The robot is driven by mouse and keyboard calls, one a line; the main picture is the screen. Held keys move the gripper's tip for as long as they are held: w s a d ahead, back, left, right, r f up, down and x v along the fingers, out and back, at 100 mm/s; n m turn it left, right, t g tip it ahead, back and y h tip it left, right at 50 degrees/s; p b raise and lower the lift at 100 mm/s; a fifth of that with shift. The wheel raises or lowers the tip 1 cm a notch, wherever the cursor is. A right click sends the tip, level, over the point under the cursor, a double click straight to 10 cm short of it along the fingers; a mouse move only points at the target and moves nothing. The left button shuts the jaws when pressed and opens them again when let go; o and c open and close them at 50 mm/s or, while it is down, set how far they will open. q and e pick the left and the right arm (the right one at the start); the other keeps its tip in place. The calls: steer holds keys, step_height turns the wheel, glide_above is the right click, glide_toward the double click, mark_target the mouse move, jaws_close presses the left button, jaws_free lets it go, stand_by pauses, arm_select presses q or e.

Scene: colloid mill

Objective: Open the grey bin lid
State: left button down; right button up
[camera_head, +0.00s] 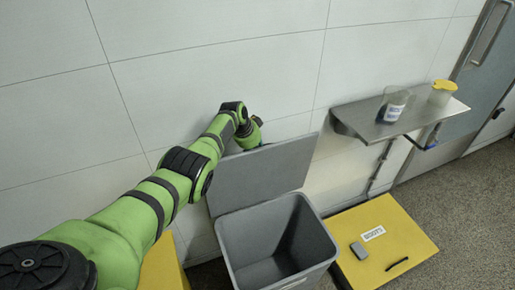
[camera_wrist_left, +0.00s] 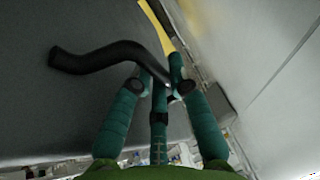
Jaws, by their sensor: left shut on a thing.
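The grey bin (camera_head: 275,240) stands against the wall with its top open and its inside visible. Its grey lid (camera_head: 262,172) stands raised at the back of the bin, tilted up toward the wall. My left gripper (camera_head: 256,132) is at the lid's upper edge, partly hidden behind my wrist and the lid. In the left wrist view, the green fingers of my left gripper (camera_wrist_left: 163,90) are shut on the end of a black curved handle (camera_wrist_left: 105,56) on the lid's face (camera_wrist_left: 55,115). My right gripper is not in view.
A yellow bin lid (camera_head: 395,235) with a label and a black handle lies right of the grey bin. Another yellow surface (camera_head: 162,265) is at its left. A metal wall shelf (camera_head: 385,122) holds a clear beaker (camera_head: 394,106) and a yellow-topped container (camera_head: 442,93).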

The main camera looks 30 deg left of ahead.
arm_select(q)
steer(key=shift+s+f, duration=0.1)
steer(key=c, duration=1.2)
jaws_free()
steer(key=shift+o, duration=0.2)
steer(key=v, duration=1.2)
